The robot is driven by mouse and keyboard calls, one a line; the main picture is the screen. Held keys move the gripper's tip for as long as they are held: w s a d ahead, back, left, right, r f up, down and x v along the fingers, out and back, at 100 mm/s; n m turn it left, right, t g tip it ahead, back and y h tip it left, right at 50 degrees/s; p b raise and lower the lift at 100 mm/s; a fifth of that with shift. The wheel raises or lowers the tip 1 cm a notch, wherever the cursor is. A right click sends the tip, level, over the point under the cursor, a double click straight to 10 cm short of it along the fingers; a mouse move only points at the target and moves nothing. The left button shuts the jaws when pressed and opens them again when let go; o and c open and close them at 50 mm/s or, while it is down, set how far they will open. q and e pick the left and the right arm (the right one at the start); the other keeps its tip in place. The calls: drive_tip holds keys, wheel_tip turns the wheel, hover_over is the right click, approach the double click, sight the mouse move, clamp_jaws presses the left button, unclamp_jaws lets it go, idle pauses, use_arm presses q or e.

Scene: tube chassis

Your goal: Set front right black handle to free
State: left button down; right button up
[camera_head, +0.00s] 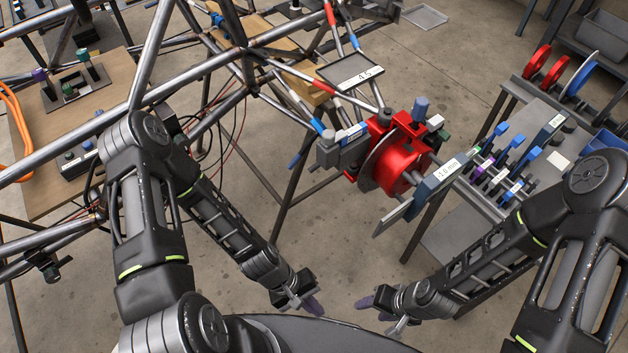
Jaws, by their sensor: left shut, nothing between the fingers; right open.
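My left gripper (307,304) hangs low at the bottom centre, over the floor. A red round hub assembly (402,165) sits on the front right of the tube chassis (190,85). Small dark knobs and a blue-topped post (420,107) stand around it. I cannot tell which small dark part is the front right black handle.
A flat blue-grey bar labelled 1.0 mm (440,177) juts out by the red hub. A cart (455,228) with clamps and red and blue discs stands at the right. A wooden board (85,140) with fixtures lies left. Floor between my grippers and the hub is clear.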

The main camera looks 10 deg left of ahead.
use_arm(q)
drive_tip(key=w+d+f+n+h+b, duration=0.3)
drive_tip(key=w+d+n+h+b, duration=0.1)
drive_tip(key=n+h, duration=0.15)
drive_tip(key=w+a+r+n+t+h+b, duration=0.2)
drive_tip(key=w+a+r+n+t+h, duration=0.15)
drive_tip(key=w+n+t, duration=0.4)
drive_tip(key=w+a+r+n+t+h, duration=0.1)
drive_tip(key=w+a+r+t, duration=0.3)
drive_tip(key=a+r, duration=0.2)
drive_tip(key=w+a+r+n+t+h+b, duration=0.1)
drive_tip(key=w+a+r+n+t+h, duration=0.1)
drive_tip(key=w+a+r+t, duration=0.2)
drive_tip(key=a+r+t, duration=0.1)
drive_tip(key=a+r, duration=0.2)
drive_tip(key=a, duration=0.1)
drive_tip(key=shift+w+n, duration=0.3)
drive_tip(key=shift+w, duration=0.05)
drive_tip(key=shift+w+t, duration=0.1)
drive_tip(key=shift+t, duration=0.15)
